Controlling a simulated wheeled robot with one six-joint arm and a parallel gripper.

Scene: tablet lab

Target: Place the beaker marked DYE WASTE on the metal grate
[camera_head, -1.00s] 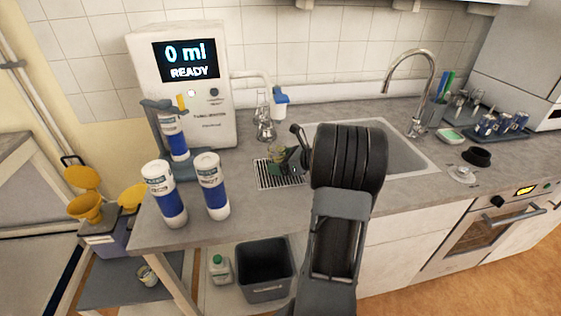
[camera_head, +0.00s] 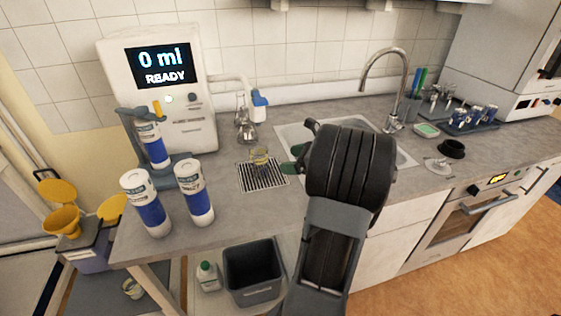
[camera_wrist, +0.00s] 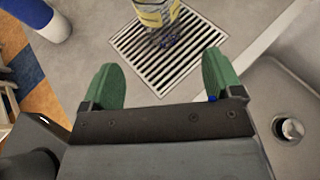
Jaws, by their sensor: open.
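A small glass beaker with a yellow label (camera_head: 259,157) stands upright on the metal grate (camera_head: 246,180) on the counter. In the wrist view the beaker (camera_wrist: 156,14) is cut off by the top edge, and its lettering cannot be read. The grate (camera_wrist: 150,72) lies flat with dark slots. My gripper (camera_head: 291,160) is to the right of the grate and apart from the beaker. In the wrist view my gripper (camera_wrist: 162,75) shows two green fingers spread apart with nothing between them.
A dispenser (camera_head: 165,110) reading 0 ml stands behind left. Two white-and-blue bottles (camera_head: 196,195) stand left of the grate. A glass flask (camera_head: 246,130) stands behind it. The sink (camera_head: 295,133) lies to the right. A dark bin (camera_head: 252,270) is below.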

